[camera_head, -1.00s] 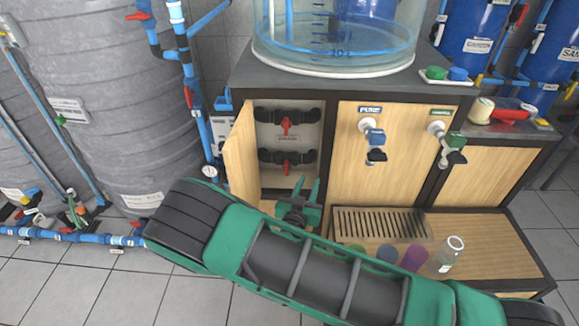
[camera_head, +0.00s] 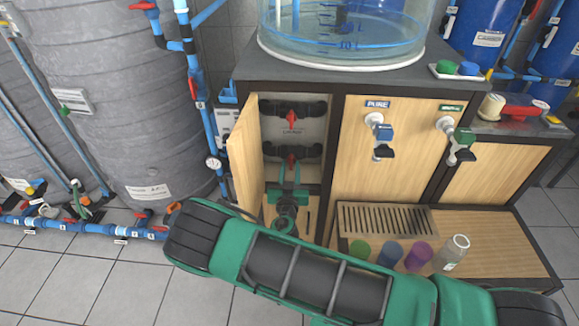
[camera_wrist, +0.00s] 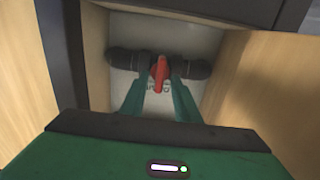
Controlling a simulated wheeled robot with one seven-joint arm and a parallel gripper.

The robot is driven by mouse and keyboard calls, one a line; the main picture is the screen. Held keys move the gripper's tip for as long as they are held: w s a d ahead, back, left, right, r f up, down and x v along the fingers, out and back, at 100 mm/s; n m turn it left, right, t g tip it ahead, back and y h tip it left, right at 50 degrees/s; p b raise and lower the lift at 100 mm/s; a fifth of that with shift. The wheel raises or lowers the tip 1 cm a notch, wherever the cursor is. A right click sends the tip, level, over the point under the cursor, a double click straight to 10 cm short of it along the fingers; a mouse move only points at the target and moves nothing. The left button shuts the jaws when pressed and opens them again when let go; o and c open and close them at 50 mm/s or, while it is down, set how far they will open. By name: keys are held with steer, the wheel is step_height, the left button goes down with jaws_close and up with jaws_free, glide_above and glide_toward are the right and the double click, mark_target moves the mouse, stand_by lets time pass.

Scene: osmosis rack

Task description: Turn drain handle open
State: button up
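Two dark valves sit one above the other in the open cabinet. The upper one has a red handle (camera_head: 291,119), and the lower one has a red handle (camera_head: 291,158). My gripper (camera_head: 290,170) reaches into the cabinet from below, its green fingers pointing up at the lower valve. In the wrist view a red handle (camera_wrist: 160,72) on a dark pipe (camera_wrist: 125,62) stands between my two fingertips (camera_wrist: 161,82). The fingers are apart, with a narrow gap at each side of the handle. A label behind the handle is partly hidden and I cannot read it fully.
The cabinet door (camera_head: 244,150) stands open on the left. The PURE tap (camera_head: 382,132) and another tap (camera_head: 460,140) are to the right. A clear tank (camera_head: 342,45) is on top.

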steer(key=shift+w, duration=0.8)
steer(key=shift+c, duration=0.6)
jaws_close()
steer(key=shift+a, duration=0.15)
